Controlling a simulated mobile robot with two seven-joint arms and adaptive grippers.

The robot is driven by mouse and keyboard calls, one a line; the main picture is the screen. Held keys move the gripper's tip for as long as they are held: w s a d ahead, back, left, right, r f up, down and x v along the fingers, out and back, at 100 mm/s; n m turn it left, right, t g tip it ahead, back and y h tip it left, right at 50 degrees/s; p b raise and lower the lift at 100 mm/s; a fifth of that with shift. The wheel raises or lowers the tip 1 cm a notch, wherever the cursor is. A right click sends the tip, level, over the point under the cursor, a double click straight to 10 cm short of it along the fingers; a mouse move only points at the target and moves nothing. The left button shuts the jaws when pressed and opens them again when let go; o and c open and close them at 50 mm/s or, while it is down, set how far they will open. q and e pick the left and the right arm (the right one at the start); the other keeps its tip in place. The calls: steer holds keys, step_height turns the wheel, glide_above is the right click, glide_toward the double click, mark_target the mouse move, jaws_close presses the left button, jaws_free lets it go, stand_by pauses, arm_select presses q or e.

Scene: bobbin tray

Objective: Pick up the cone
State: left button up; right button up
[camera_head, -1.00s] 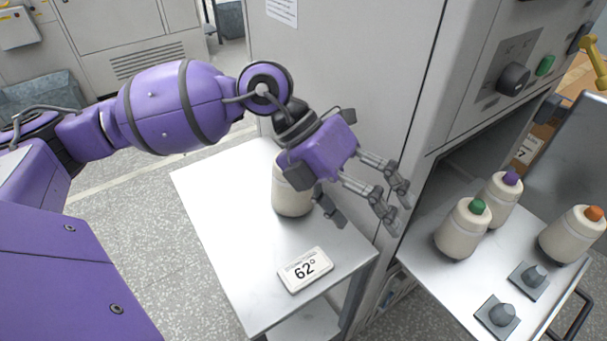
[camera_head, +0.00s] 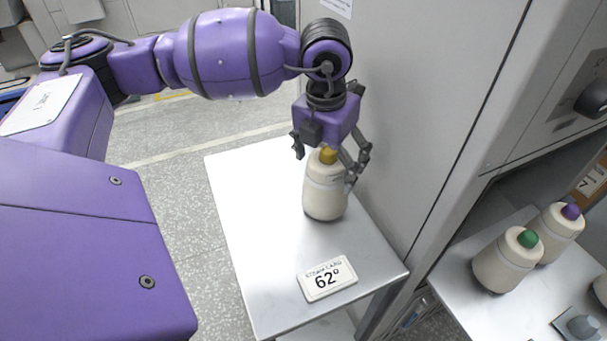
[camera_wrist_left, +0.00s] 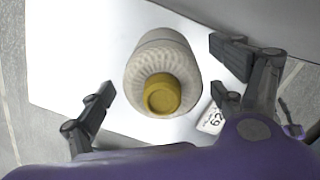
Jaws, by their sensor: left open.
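The cone (camera_head: 325,190) is a cream yarn cone with a yellow-ochre tip, standing upright on the small metal table (camera_head: 262,255). My left gripper (camera_head: 330,160) is directly above it, pointing down, with its fingers spread on both sides of the tip. In the left wrist view the cone (camera_wrist_left: 150,62) lies between the open fingers, with a gap to the finger on the left and to the one on the right. The left gripper is open and holds nothing. My right gripper is not in view.
A white card reading 62° (camera_head: 327,279) lies on the table in front of the cone. A grey machine cabinet (camera_head: 430,110) rises close on the right. Two more cones, green-tipped (camera_head: 507,262) and purple-tipped (camera_head: 561,234), stand on a metal tray (camera_head: 455,310) at right.

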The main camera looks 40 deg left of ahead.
arm_select(q)
steer(key=shift+f, duration=0.25)
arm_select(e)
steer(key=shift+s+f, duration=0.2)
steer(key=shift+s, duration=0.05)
arm_select(q)
steer(key=c, duration=2)
step_height(320, 180, up, 10)
steer(key=shift+r, duration=0.1)
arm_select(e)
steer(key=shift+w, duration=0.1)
